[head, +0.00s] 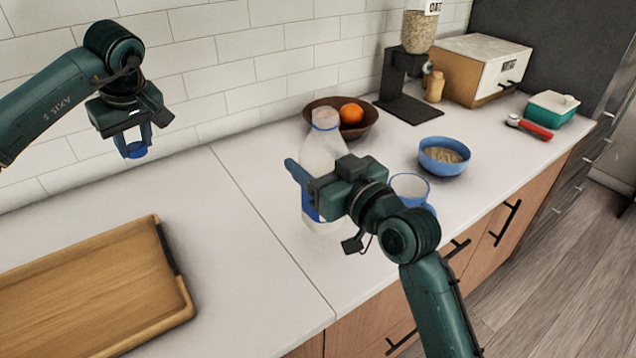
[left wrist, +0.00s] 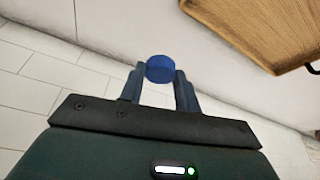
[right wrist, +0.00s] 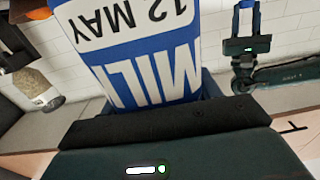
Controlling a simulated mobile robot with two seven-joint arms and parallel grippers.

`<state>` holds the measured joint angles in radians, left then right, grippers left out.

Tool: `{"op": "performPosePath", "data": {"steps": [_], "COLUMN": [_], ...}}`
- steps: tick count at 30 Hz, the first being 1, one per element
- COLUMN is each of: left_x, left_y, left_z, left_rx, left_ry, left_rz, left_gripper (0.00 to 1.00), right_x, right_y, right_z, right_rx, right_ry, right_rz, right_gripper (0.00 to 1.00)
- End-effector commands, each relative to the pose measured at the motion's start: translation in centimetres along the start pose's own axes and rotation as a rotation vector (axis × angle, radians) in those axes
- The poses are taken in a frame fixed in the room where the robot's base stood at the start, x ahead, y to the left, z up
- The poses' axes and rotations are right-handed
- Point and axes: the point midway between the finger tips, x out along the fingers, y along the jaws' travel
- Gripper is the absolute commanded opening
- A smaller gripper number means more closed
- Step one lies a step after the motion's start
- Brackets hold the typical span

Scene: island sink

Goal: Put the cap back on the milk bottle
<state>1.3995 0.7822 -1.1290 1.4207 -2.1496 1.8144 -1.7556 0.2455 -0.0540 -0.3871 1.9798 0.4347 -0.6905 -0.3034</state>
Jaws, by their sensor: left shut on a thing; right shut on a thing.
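The milk bottle (head: 322,150) is white and translucent with a blue label, and stands upright on the counter with its uncapped neck up. My right gripper (head: 308,190) is shut on the bottle around its label. The label fills much of the right wrist view (right wrist: 135,45). My left gripper (head: 134,145) is raised at the left, in front of the tiled wall and well apart from the bottle. It is shut on the blue cap (head: 136,150), which also shows between the fingertips in the left wrist view (left wrist: 160,69).
A wooden tray (head: 178,300) lies at the front left. Behind the bottle is a brown bowl (head: 368,125) with an orange (head: 351,113). The counter between tray and bottle is clear.

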Motion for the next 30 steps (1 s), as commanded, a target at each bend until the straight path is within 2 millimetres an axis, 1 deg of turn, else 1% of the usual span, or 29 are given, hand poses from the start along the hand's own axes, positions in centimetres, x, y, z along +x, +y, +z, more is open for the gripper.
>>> {"op": "performPosePath", "data": {"steps": [1, 6, 17, 18, 30], "left_x": [-0.1, -0.1, -0.1, -0.1, -0.1], "left_y": [0.0, 0.0, 0.0, 0.0, 0.0], "left_z": [0.0, -0.1, -0.1, -0.1, -0.1], "left_rx": [0.0, 0.0, 0.0, 0.0, 0.0], "left_ry": [0.0, 0.0, 0.0, 0.0, 0.0], "left_rz": [0.0, 0.0, 0.0, 0.0, 0.0], "left_gripper": [0.12, 0.12, 0.12, 0.12, 0.12], "right_x": [0.0, 0.0, 0.0, 0.0, 0.0], "right_y": [0.0, 0.0, 0.0, 0.0, 0.0], "right_z": [-1.1, -2.6, -2.8, -2.8, -2.8], "right_rx": [-0.002, -0.001, 0.0, 0.0, 0.0], "right_ry": [0.004, 0.0, -0.001, -0.001, -0.001], "right_rz": [0.0, 0.0, 0.0, 0.0, 0.0], "right_gripper": [0.39, 0.39, 0.39, 0.59, 0.26]}}
